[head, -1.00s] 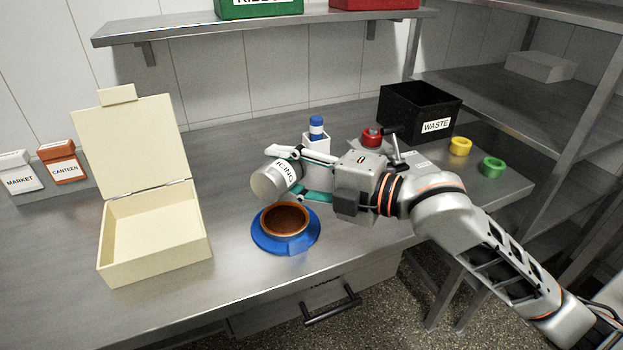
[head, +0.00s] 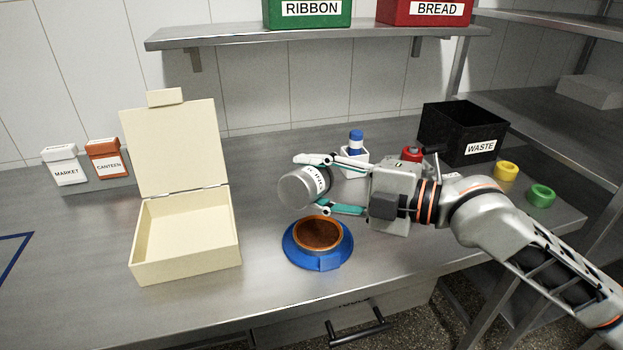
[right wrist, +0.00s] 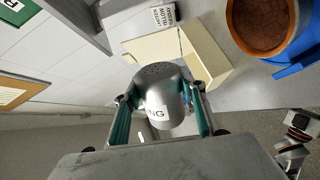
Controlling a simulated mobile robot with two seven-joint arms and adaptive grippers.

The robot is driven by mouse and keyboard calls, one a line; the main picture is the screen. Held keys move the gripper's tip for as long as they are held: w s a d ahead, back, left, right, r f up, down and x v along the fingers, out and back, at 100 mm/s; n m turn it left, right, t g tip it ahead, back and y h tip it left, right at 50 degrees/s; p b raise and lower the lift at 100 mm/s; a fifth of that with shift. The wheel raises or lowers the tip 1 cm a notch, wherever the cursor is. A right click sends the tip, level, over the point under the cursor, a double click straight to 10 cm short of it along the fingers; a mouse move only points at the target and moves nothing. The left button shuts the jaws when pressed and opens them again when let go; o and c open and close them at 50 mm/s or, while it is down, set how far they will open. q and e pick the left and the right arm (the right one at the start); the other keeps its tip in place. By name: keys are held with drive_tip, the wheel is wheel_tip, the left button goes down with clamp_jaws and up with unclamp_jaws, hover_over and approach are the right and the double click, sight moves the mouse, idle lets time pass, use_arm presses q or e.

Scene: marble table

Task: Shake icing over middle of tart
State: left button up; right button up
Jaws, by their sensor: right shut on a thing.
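The tart (head: 318,233) has a brown filling and orange-brown crust and sits on a blue stand (head: 300,258). The shaker is above and slightly left of it in the head view. The tart (right wrist: 262,22) also shows at the wrist view's upper right.
An open cream box (head: 185,262) stands left of the tart. Behind the shaker are a white holder (head: 352,168) with a blue-capped bottle (head: 355,141) and a red item (head: 412,154). A black waste bin (head: 462,135) and yellow (head: 507,171) and green (head: 541,195) rolls are at right.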

drive_tip(key=shift+r+m+p, duration=0.3)
drive_tip(key=shift+r+m, duration=0.3)
drive_tip(key=shift+r, duration=0.2)
drive_tip(key=shift+w+d+r+m, duration=0.1)
drive_tip(key=shift+r+m, duration=0.05)
drive_tip(key=shift+m, duration=0.75)
drive_tip(key=m, duration=0.2)
drive_tip(key=f+m+y, duration=0.1)
drive_tip(key=shift+w+d+g, duration=0.1)
drive_tip(key=shift+w+g, duration=0.15)
drive_tip(key=shift+g, duration=0.05)
drive_tip(key=shift+f+m+b, duration=0.3)
drive_tip(key=shift+f+b, duration=0.25)
drive_tip(key=shift+f, duration=0.2)
drive_tip(key=shift+f+b, duration=0.35)
drive_tip(key=shift+f, duration=0.2)
drive_tip(key=shift+f+b, duration=0.8)
drive_tip(key=shift+f, duration=0.85)
use_arm(q)
drive_tip(key=shift+w+d+f, duration=0.1)
drive_tip(key=shift+d+f, duration=0.3)
